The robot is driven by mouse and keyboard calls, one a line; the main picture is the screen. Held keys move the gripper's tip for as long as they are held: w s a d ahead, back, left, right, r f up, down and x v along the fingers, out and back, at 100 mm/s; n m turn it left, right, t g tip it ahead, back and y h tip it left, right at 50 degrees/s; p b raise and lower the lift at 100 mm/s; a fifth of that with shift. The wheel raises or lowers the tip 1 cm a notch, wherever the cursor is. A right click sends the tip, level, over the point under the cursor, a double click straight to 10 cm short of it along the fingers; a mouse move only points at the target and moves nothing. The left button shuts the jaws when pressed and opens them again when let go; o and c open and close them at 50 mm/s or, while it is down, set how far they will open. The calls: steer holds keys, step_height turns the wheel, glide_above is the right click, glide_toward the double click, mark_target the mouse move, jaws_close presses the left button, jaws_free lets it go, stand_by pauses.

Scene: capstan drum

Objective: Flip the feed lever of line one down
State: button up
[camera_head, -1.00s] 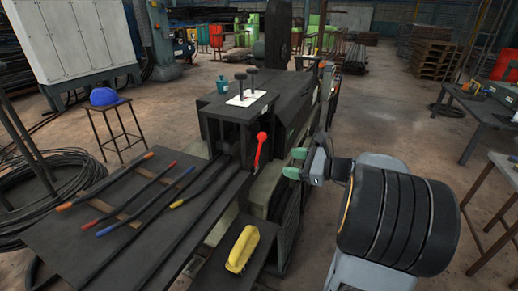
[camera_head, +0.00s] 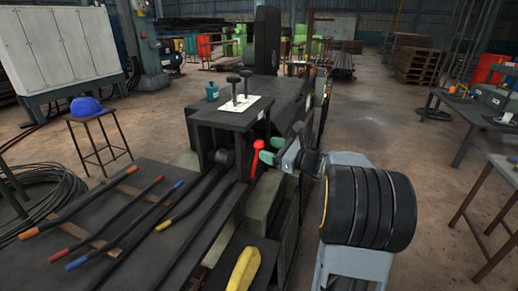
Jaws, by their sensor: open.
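The red lever (camera_head: 256,157) stands on the front right side of the dark machine (camera_head: 232,118), below its top plate. It is upright with a slight lean, its knob at the top. My gripper (camera_head: 266,150) has green fingertips and comes in from the right. Its fingers are open and close to the lever, just right of its upper part. I cannot tell whether they touch it. Nothing is held between the fingers.
Two black knobs (camera_head: 239,86) on a white plate and a teal bottle (camera_head: 212,91) stand on the machine top. Colour-tipped bars (camera_head: 120,215) lie on the dark table at left. A stool holds a blue helmet (camera_head: 86,107).

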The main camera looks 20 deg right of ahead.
mark_target(259, 144)
steer(key=shift+b+x, duration=0.3)
steer(key=shift+x, duration=2.15)
steer(key=shift+c, duration=0.4)
jaws_close()
steer(key=shift+s+f, duration=0.1)
